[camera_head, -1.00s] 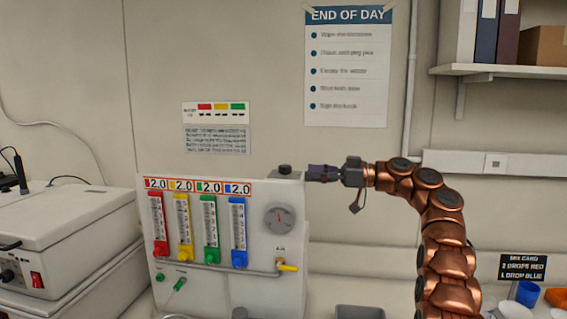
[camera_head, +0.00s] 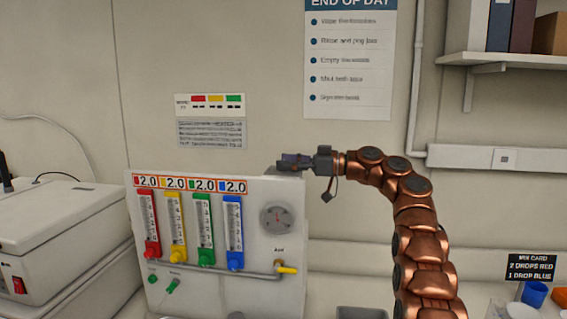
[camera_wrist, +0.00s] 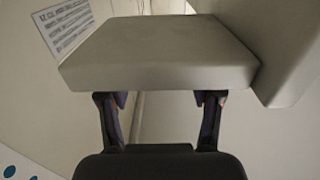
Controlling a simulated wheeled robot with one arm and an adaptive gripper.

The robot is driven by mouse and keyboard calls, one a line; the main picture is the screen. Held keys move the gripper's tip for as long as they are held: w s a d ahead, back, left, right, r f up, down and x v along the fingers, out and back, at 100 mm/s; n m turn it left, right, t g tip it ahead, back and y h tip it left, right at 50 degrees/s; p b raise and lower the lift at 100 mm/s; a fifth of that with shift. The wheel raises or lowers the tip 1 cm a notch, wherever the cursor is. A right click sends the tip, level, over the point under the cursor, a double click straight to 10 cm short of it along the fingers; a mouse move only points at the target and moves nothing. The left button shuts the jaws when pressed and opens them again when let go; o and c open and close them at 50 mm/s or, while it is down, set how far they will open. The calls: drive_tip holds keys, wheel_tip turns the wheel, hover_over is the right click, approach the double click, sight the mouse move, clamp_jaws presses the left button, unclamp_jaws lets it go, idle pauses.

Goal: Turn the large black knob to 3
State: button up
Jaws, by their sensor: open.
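A white panel (camera_head: 252,260) with red, yellow, green and blue flow tubes, each labelled 2.0, stands left of my arm. My gripper (camera_head: 282,162) reaches in from the right and is at the panel's top right edge. The large black knob on that top is not distinct now; dark fingers overlap its place. In the wrist view my gripper (camera_wrist: 160,102) has its two fingers spread apart. A pale block (camera_wrist: 160,52) lies close beyond the fingertips and spans the gap. I cannot tell whether the fingers touch it, and no knob number is readable.
A round gauge (camera_head: 277,219) and a yellow-handled valve (camera_head: 287,269) are on the panel's front. A white box (camera_head: 60,235) stands at left. A shelf (camera_head: 520,58) is at upper right, with a blue cup (camera_head: 534,293) below.

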drive_tip(key=shift+w+a, duration=0.15)
drive_tip(key=shift+a, duration=0.4)
drive_tip(key=shift+c, duration=0.3)
drive_tip(key=c, duration=1.1)
drive_tip(key=shift+f, duration=0.1)
drive_tip(key=t+b, duration=0.1)
drive_tip(key=b, duration=0.2)
drive_tip(key=shift+f+m+b, duration=0.25)
drive_tip(key=shift+m+b, duration=0.15)
drive_tip(key=shift+t+b, duration=0.4)
drive_tip(key=shift+b, duration=0.4)
drive_tip(key=shift+r+m+t+h+b, duration=0.15)
drive_tip(key=shift+m+t+h+b, duration=0.15)
drive_tip(key=shift+m+b, duration=0.1)
